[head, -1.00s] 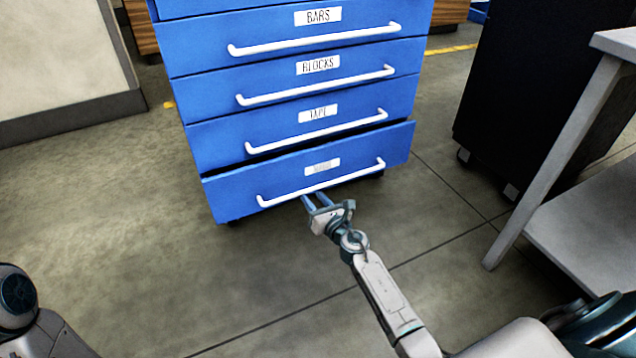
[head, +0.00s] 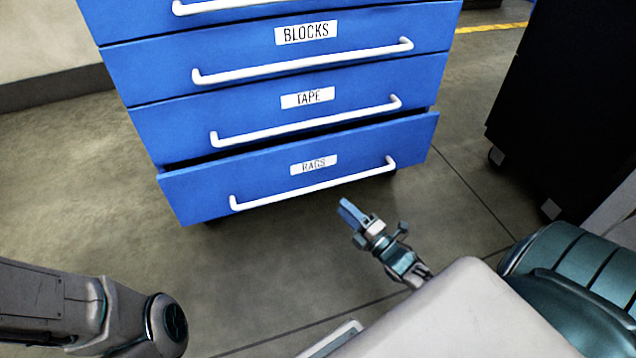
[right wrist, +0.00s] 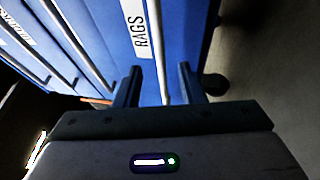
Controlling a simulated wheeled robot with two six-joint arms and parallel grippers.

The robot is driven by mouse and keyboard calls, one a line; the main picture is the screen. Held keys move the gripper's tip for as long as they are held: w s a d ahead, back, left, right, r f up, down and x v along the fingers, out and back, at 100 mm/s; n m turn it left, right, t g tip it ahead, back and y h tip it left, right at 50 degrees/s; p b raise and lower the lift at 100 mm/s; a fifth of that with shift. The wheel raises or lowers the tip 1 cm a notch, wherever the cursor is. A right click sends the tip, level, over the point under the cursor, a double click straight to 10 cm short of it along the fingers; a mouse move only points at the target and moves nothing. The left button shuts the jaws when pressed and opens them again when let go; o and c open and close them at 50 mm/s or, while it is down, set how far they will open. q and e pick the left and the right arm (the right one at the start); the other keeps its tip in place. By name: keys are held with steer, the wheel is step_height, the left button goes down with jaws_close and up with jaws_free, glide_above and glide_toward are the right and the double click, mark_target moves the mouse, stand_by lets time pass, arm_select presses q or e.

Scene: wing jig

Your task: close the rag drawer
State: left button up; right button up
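The rag drawer (head: 215,190) is the lowest visible blue drawer, with a RAGS label and a white bar handle (head: 310,188). It stands slightly out, with a dark gap along its top edge. My right gripper (head: 348,210) is just below and in front of the handle in the head view. In the right wrist view the two fingers of my right gripper (right wrist: 160,82) are spread apart. The handle (right wrist: 157,50) shows between and beyond them; I cannot tell whether they touch it. My left gripper is out of the picture; only part of my left arm shows.
The TAPE drawer (head: 180,137) and BLOCKS drawer (head: 150,75) above look shut. A black cabinet (head: 560,90) on casters stands at the right. The concrete floor (head: 80,190) left of the drawers is clear.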

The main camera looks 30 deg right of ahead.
mark_target(322, 184)
steer(key=shift+b+x, duration=2.6)
steer(key=shift+x, duration=2.45)
jaws_close()
